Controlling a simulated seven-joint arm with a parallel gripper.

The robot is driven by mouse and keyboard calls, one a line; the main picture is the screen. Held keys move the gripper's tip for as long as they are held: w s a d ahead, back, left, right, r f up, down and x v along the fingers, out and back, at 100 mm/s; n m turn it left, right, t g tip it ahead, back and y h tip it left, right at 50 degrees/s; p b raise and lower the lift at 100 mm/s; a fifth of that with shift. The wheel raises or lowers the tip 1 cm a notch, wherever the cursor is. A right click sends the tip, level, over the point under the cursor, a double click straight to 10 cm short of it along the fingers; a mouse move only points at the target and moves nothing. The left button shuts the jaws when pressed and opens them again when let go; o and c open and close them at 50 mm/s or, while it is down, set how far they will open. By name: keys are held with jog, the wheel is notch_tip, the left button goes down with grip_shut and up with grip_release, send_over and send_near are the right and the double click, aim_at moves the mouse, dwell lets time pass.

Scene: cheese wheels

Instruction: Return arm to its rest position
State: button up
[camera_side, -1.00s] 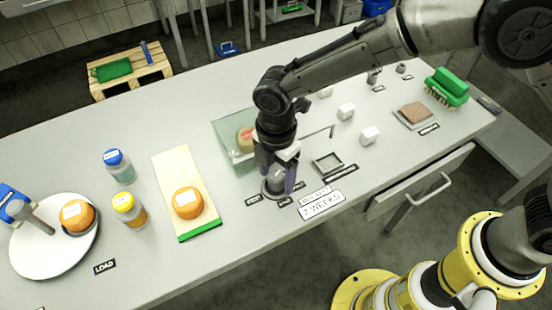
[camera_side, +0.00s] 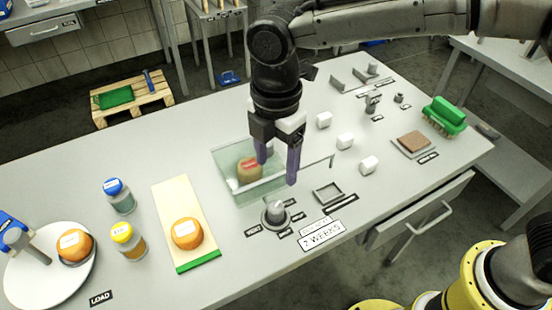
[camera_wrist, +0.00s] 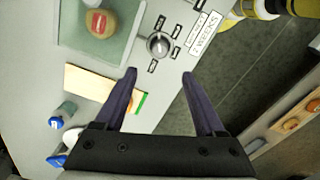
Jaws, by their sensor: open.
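My gripper (camera_side: 278,168) is open and empty, raised above the table near the glass tank and the knob. Its two dark purple fingers also show spread apart in the wrist view (camera_wrist: 160,75). The round metal knob (camera_side: 275,213) stands on the table below the fingers, clear of them; it also shows in the wrist view (camera_wrist: 158,44). A cheese wheel with a red mark (camera_side: 249,170) sits inside the glass tank (camera_side: 226,156), partly behind the fingers.
An orange cheese wheel (camera_side: 187,233) lies on the cream board (camera_side: 172,196). Another (camera_side: 75,245) sits on the white plate (camera_side: 35,288). Blue-capped (camera_side: 119,196) and yellow-capped (camera_side: 128,240) jars stand between them. Small white blocks (camera_side: 345,140) and a green brush (camera_side: 444,114) are at right.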

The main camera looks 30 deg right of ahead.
dwell(0.3)
jog(key=s+d+r+m+t+y, duration=0.15)
jog(key=d+r+m, duration=0.25)
jog(key=d+r, duration=0.5)
jog(key=s+d+r+m+t+h, duration=0.1)
jog(key=s+d+r+m+t, duration=0.3)
jog(key=d, duration=0.8)
jog(key=s+d+m, duration=0.5)
jog(key=s+d, duration=0.2)
jog(key=d, duration=0.1)
jog(key=s+d+f+m, duration=0.2)
jog(key=s+f+m, duration=0.4)
jog(key=m, duration=0.3)
jog(key=shift+s+f, duration=0.3)
jog(key=shift+f, duration=0.35)
